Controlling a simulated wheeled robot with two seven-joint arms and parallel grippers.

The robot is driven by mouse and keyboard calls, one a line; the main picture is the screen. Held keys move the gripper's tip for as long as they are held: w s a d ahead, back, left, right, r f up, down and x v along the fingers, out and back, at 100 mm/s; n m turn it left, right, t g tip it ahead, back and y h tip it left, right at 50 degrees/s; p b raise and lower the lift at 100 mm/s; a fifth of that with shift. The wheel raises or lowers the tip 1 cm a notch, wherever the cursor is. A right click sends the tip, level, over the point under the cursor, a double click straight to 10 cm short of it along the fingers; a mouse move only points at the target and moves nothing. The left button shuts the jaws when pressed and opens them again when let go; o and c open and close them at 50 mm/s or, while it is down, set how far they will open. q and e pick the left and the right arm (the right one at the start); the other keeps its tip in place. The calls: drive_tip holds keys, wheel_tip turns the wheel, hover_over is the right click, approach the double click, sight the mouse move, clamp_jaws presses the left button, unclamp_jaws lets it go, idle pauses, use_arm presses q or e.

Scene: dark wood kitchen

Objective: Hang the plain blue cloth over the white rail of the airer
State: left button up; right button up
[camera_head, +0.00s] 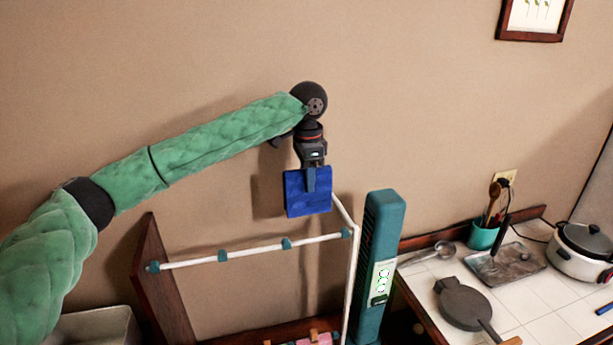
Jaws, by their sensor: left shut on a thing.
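The plain blue cloth (300,206) hangs from my left gripper (311,180), which is shut on it and points down. One dark finger shows in front of the cloth; the other is hidden behind it. The white rail (255,249) of the airer runs across below, with several teal pieces along it. In the picture the cloth is above the right half of the rail, with a gap between its lower edge and the rail. How they line up in depth I cannot tell. My right gripper is not in view.
A teal tower (382,260) stands close to the right of the airer's white post (353,270). A tiled counter at right holds a dark round pan (465,304), a grey tray (506,262), a utensil pot (483,236) and a white cooker (580,262). The wall is behind.

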use_arm(q)
drive_tip(key=shift+s+d+f, duration=0.35)
drive_tip(key=shift+s+f, duration=0.05)
drive_tip(key=shift+s, duration=0.1)
drive_tip(key=s, duration=0.2)
drive_tip(key=s+d, duration=0.1)
drive_tip(key=s, duration=0.1)
drive_tip(key=shift+s+d+r, duration=0.15)
drive_tip(key=shift+s, duration=0.1)
hover_over(316, 238)
drive_tip(key=shift+w+f+b, duration=0.1)
drive_tip(key=shift+f+b, duration=0.35)
drive_tip(key=shift+f, duration=3.4)
drive_tip(key=shift+f+b, duration=0.6)
drive_tip(key=shift+f, duration=2.75)
